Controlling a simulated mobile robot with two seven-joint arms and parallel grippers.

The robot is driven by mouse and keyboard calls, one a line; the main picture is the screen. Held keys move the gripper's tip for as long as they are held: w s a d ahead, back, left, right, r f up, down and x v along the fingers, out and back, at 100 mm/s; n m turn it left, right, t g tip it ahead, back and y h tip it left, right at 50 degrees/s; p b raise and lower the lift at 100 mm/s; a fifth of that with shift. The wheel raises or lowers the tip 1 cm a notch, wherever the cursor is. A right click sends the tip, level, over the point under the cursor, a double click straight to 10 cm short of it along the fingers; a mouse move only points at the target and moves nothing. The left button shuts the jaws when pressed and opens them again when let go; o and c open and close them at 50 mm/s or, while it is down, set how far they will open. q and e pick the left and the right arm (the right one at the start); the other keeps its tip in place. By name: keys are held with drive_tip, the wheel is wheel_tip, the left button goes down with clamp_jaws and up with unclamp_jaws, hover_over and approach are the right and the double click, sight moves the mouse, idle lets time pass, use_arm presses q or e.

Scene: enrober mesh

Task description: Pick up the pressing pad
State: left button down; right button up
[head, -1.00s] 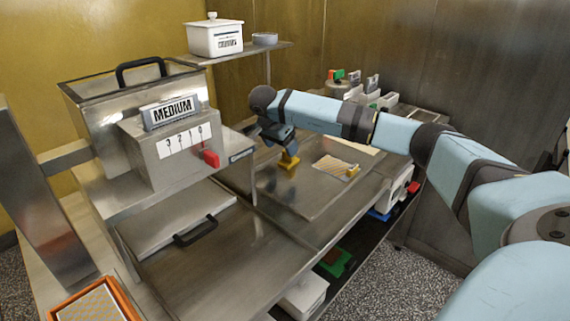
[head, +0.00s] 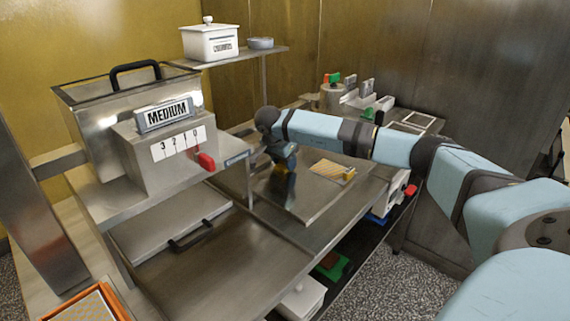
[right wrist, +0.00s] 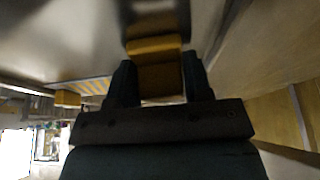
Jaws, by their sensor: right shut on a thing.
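The yellow pressing pad (head: 284,171) is at the left part of the shallow steel tray (head: 312,205), mostly hidden by my right gripper in the head view. My right gripper (head: 284,157) points down over it. In the right wrist view, the fingers of my right gripper (right wrist: 158,78) stand on both sides of the yellow pad (right wrist: 153,46) and are shut on it. I cannot tell whether the pad touches the tray. My left gripper is not in view.
A yellow-striped mesh piece (head: 331,169) with a small yellow block lies on the tray, right of the pad. The steel machine with the MEDIUM sign (head: 166,114) and a red lever (head: 206,161) stands to the left. Small parts crowd the back counter.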

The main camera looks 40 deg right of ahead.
drive_tip(key=shift+r, duration=0.1)
wheel_tip(320, 180, up, 20)
drive_tip(key=shift+f+p, duration=0.1)
drive_tip(key=shift+p, duration=1.15)
drive_tip(key=shift+o, duration=1.4)
drive_tip(key=shift+c, duration=1)
drive_tip(key=shift+o, duration=0.2)
